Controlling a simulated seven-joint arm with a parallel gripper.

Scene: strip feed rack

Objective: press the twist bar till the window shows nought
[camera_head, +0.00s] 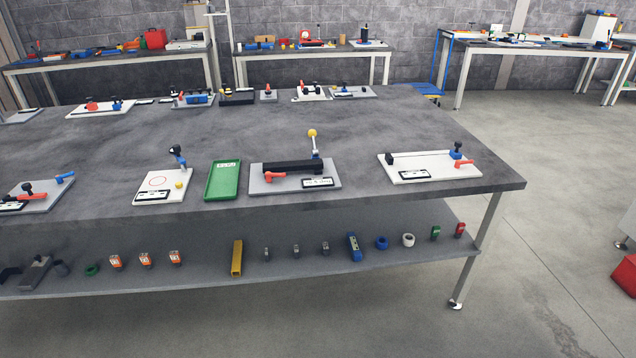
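I cannot tell for sure which part is the twist bar. A grey plate (260,185) at the front middle of the table carries a long black block (292,167), a red handle (262,176) and an upright lever with a yellow ball (312,133). A black-framed white panel (318,182) lies at its front right; its content is too small to read. A white plate (405,163) to the right carries a red handle (464,163), a blue knob mount (456,153) and another framed panel (414,174). My gripper is not in view.
A green tray (222,180) and a white plate with a black knob (176,152) stand left of the grey plate. More fixtures line the far edge. The dark tabletop (250,122) between is clear. A lower shelf (205,265) holds small parts.

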